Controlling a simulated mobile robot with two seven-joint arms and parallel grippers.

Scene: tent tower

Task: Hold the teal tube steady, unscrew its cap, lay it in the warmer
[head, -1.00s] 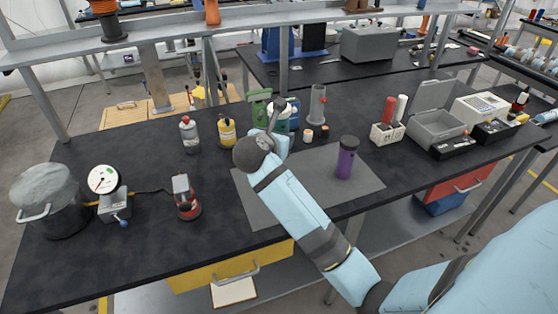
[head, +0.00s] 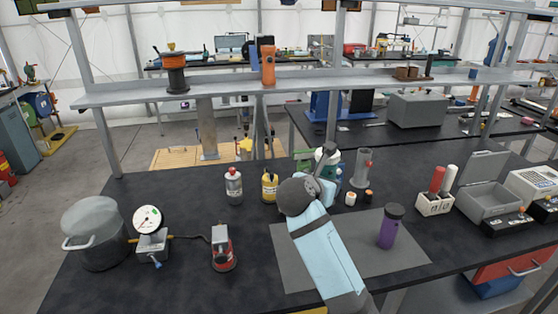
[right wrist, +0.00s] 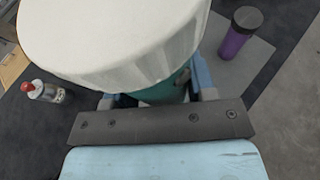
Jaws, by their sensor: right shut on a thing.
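The teal tube (right wrist: 168,90) stands on the bench at the far side of the grey mat in the head view, mostly hidden behind my right arm. Its large white cap (right wrist: 110,40) fills the top of the right wrist view and covers much of the tube. My right gripper (right wrist: 155,92) is shut on the teal tube, a finger on each side below the cap. The cap appears to be on the tube. An open grey box with a raised lid (head: 488,198) stands at the right; I cannot tell whether it is the warmer. My left gripper is out of view.
A purple tube with a dark cap (head: 391,228) stands on the grey mat (head: 290,268). A rack with red and white tubes (head: 434,204) is to the right. Two bottles (head: 234,187) (head: 269,186), a gauge (head: 148,222) and a pot (head: 96,243) stand left. The front left bench is clear.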

